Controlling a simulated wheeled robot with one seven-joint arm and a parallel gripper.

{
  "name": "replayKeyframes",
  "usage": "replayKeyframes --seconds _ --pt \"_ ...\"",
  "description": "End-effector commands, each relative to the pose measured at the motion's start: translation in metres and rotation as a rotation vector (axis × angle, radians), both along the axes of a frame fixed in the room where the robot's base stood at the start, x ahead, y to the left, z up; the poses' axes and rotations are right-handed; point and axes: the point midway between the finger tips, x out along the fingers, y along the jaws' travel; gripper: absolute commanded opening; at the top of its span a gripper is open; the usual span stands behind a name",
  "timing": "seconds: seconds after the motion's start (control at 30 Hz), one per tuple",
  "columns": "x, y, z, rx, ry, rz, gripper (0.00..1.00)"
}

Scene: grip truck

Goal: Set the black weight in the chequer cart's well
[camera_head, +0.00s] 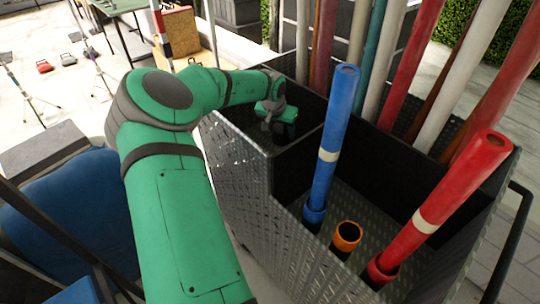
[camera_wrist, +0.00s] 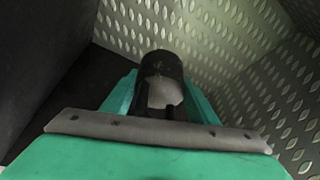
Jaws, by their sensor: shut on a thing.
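The chequer cart (camera_head: 237,170) has dark walls with a raised diamond pattern and stands at the centre right of the head view. My gripper (camera_head: 272,125) is down inside its far left compartment, below the rim. In the wrist view my gripper (camera_wrist: 160,95) is shut on the black weight (camera_wrist: 163,66), a dark rounded cylinder with a pale patch on its near side. Diamond-plate walls (camera_wrist: 230,40) and a plain dark wall (camera_wrist: 40,60) surround it closely. The head view hides the weight behind the gripper. I cannot tell whether the weight touches the compartment floor.
The cart's near compartment holds a blue pole (camera_head: 332,140), a red pole (camera_head: 445,205) and a short orange-topped tube (camera_head: 346,236). Several more poles stand along the cart's far side. A divider wall (camera_head: 300,155) separates the compartments. A blue object (camera_head: 65,215) lies at left.

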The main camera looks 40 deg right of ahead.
Motion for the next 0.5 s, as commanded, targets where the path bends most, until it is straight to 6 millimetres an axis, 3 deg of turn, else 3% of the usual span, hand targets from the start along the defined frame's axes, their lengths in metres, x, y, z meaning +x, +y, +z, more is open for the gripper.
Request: replayKeyframes --seconds 0.3,0.5 --pt "0.000 -0.002 -0.038 -0.003 -0.004 -0.005 0.00" --pt "0.001 -0.001 -0.053 -0.004 -0.004 -0.004 0.00"
